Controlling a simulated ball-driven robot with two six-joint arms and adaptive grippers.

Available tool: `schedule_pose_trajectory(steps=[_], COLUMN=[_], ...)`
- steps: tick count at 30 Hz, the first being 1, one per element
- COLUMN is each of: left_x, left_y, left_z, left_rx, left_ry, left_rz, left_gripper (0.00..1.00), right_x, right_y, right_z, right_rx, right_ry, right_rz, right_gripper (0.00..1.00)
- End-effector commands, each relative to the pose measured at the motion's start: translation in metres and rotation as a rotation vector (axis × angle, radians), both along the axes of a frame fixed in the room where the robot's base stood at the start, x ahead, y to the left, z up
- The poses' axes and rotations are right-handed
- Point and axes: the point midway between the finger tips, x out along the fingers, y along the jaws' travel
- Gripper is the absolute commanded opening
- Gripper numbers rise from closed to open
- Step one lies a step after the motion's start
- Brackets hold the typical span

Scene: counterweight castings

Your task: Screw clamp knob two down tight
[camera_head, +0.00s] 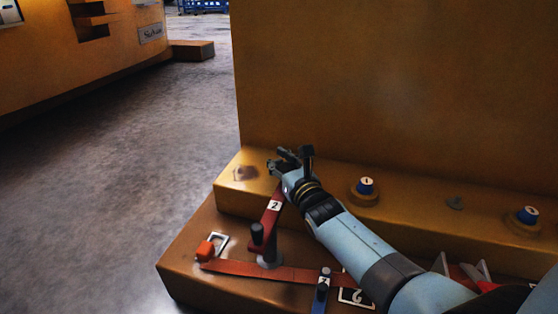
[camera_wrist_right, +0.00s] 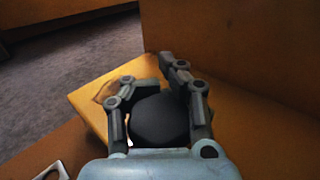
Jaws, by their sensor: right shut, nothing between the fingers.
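My right gripper (camera_head: 291,156) is shut and empty, above the raised ledge near its left end. In the wrist view, a dark round shape (camera_wrist_right: 160,120) sits between the finger links of the right gripper (camera_wrist_right: 145,75). I cannot tell whether it is part of my gripper. A red lever (camera_head: 269,218) with a tag "2" slopes down from beneath my gripper, with a dark knob (camera_head: 257,234) at its lower end. My left gripper is out of view.
A tall ochre casting wall (camera_head: 400,80) rises behind the ledge (camera_head: 232,204). Grey floor (camera_head: 110,170) is open on the left.

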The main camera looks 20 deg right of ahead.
Motion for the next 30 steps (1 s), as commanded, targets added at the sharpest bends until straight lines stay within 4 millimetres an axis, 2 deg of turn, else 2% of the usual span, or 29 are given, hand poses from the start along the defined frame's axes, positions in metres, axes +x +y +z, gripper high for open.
schedule_pose_trajectory(steps=[1, 14, 26, 30], left_x=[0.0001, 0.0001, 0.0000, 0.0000], left_y=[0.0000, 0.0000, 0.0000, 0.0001], left_z=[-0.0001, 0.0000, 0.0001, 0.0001], left_rx=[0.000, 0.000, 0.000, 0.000], left_ry=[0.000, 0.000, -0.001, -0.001], left_rz=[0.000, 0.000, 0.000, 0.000], left_gripper=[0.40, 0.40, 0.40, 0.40], right_x=[-0.0038, -0.0038, -0.0018, -0.0013], right_y=[-0.0015, -0.0018, -0.0012, -0.0009], right_z=[-0.0051, -0.0050, -0.0026, -0.0017], right_rx=[-0.002, -0.003, -0.002, -0.001], right_ry=[0.009, 0.008, 0.004, 0.002], right_rz=[-0.005, -0.012, -0.011, -0.011], right_gripper=[0.00, 0.00, 0.51, 0.52])
